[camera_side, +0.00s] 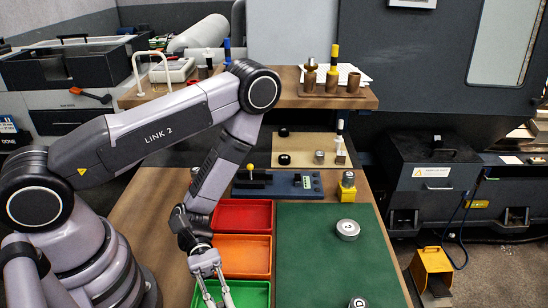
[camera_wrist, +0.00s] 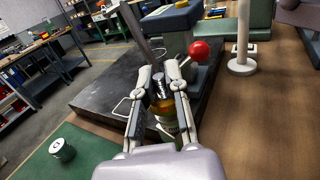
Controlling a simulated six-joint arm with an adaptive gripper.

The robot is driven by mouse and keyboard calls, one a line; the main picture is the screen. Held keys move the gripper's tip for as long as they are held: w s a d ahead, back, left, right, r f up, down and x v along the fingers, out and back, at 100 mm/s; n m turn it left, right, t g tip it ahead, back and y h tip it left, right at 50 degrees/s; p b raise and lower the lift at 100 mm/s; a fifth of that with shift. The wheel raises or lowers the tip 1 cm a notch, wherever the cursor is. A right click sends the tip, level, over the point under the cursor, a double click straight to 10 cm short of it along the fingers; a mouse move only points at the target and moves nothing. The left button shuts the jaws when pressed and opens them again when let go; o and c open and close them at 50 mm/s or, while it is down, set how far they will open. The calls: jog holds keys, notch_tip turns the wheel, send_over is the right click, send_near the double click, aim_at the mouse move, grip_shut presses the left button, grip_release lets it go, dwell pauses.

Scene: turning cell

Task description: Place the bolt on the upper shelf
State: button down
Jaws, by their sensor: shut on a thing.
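In the side view my gripper (camera_side: 214,294) points down low over the green bin (camera_side: 255,294), its fingers somewhat apart. I cannot make out a piece between them there. In the wrist view my gripper (camera_wrist: 160,72) closes around a silver-topped piece (camera_wrist: 159,86) with a yellow-green lower part. The fingers hide its sides, and I cannot tell from its shape whether it is the bolt. The upper shelf (camera_side: 285,101) is a wooden board at the back of the bench, above and beyond my gripper.
Brown holders (camera_side: 332,82) with upright pieces and white paper occupy the upper shelf's right half. Red (camera_side: 243,217) and orange bins (camera_side: 245,256) adjoin the green one. A metal cylinder (camera_side: 348,229) stands on the green mat (camera_side: 325,268).

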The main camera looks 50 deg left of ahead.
jog(key=shift+m+g+y, duration=0.3)
jog(key=shift+m+g, duration=0.2)
jog(key=shift+g, duration=0.2)
jog(key=shift+s+f, duration=0.35)
jog(key=shift+f, duration=0.95)
jog(key=shift+s+f, duration=0.4)
jog(key=shift+f, duration=0.95)
jog(key=shift+s+f, duration=0.35)
jog(key=shift+f, duration=0.95)
jog(key=shift+f, duration=0.1)
jog(key=c, duration=1.2)
grip_release()
jog(key=shift+o, duration=0.2)
